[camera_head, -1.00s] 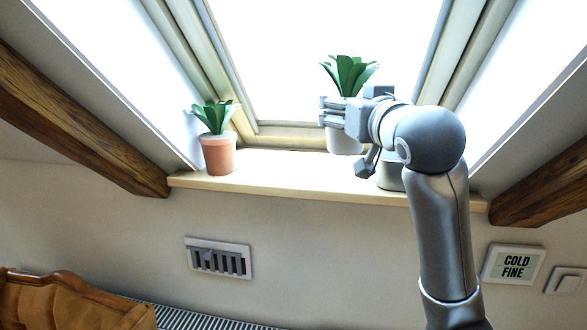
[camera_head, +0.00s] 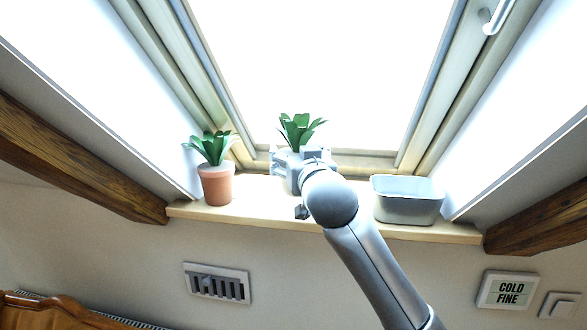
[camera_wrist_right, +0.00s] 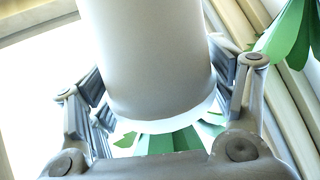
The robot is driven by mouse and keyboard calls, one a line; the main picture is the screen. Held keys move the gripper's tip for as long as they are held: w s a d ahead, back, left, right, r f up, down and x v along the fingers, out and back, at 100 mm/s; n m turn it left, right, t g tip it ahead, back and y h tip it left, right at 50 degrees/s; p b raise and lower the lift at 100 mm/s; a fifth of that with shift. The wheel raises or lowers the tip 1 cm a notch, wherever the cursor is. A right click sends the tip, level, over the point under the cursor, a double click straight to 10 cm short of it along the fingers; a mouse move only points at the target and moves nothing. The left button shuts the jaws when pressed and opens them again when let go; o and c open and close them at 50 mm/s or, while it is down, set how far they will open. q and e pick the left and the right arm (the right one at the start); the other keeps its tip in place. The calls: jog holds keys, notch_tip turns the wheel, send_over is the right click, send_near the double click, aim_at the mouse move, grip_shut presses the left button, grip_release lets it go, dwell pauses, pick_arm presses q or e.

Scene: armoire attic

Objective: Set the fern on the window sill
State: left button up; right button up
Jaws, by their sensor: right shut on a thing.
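The fern (camera_head: 300,130), green leaves in a white pot, is upright at the middle of the window sill (camera_head: 255,208). My right gripper (camera_head: 300,160) is shut around its pot. In the right wrist view the white pot (camera_wrist_right: 150,60) fills the space between the two fingers, with some green leaves below it. My wrist hides part of the pot's base in the head view, so I cannot tell whether it touches the sill. My left gripper is not in view.
A second plant in a terracotta pot (camera_head: 217,187) stands at the sill's left end. A grey basin (camera_head: 408,212) stands at the right end. Bare sill lies between the terracotta pot and the fern. The bright window rises behind.

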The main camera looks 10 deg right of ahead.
jog(key=shift+w+a+f, duration=0.25)
jog(key=shift+w+f, duration=0.05)
jog(key=shift+f, duration=0.05)
jog(key=f+p, duration=0.2)
jog(key=f, duration=0.1)
jog(key=shift+w+a, duration=0.1)
jog(key=shift+w, duration=0.1)
jog(key=shift+f, duration=0.25)
jog(key=shift+s, duration=0.1)
jog(key=shift+f, duration=0.15)
jog(key=o, duration=1.4)
jog(key=shift+o, duration=0.2)
